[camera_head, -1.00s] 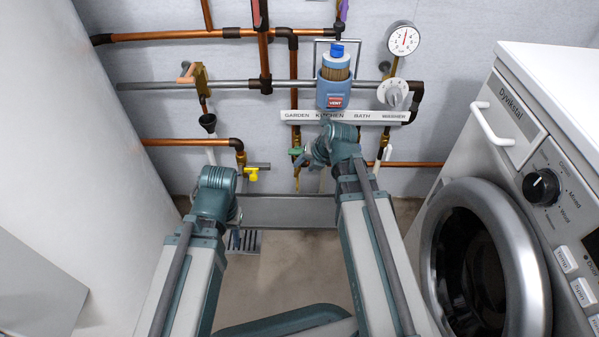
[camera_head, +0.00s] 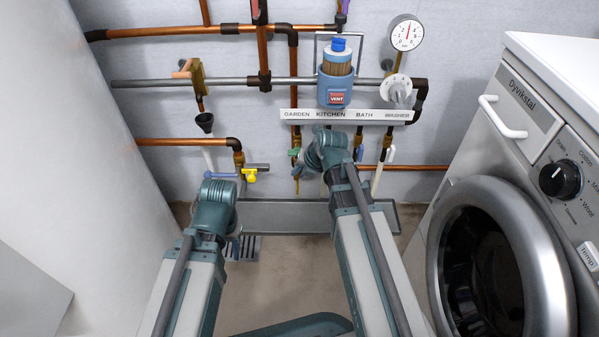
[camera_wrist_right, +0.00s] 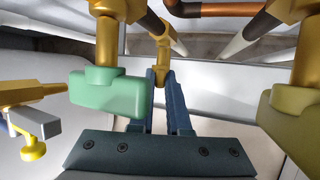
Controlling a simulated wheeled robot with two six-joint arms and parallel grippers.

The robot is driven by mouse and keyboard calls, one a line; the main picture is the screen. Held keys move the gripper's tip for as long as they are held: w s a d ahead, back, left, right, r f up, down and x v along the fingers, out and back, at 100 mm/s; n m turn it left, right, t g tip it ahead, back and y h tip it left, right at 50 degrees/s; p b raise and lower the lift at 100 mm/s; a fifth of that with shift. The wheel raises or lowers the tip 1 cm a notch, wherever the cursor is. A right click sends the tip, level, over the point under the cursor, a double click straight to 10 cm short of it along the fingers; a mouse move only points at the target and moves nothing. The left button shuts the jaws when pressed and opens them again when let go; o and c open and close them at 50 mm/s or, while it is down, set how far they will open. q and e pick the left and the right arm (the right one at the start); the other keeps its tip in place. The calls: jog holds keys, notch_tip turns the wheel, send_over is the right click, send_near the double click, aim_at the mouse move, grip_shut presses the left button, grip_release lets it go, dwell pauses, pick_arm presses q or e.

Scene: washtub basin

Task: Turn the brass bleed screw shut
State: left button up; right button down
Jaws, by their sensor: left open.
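I cannot tell for certain which brass part is the bleed screw. In the right wrist view, a small brass stem (camera_wrist_right: 161,48) stands at the tips of my right gripper's two blue fingers (camera_wrist_right: 159,78). Whether the fingers touch it is unclear. In the head view my right wrist (camera_head: 328,150) hides that spot below the label strip. My left gripper (camera_head: 222,176) is open, its blue finger beside a bright yellow fitting with a grey lever (camera_head: 250,176). That fitting also shows at the left of the right wrist view (camera_wrist_right: 35,122).
A green-handled valve (camera_wrist_right: 108,93) is close left of my right fingers, an olive-handled one (camera_wrist_right: 292,112) to the right. The label strip (camera_head: 345,115), blue filter (camera_head: 335,88) and gauge (camera_head: 406,35) are above. A washing machine (camera_head: 515,130) is at right; a trough (camera_head: 285,213) lies below.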

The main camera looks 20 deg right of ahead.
jog(key=shift+f, duration=0.1)
dwell(0.3)
jog(key=shift+s+d+f+y+b, duration=0.1)
jog(key=shift+d+f+y+b, duration=0.15)
jog(key=shift+y+b, duration=0.7)
jog(key=shift+s+d+m+t+y+b, duration=0.1)
jog(key=shift+m+t+y+b, duration=0.4)
jog(key=shift+y+b, duration=0.9)
jog(key=shift+d+m+t+y+b, duration=0.1)
jog(key=shift+m+t+y+b, duration=0.4)
jog(key=shift+b, duration=1.45)
jog(key=shift+y, duration=0.35)
jog(key=c, duration=0.9)
grip_release()
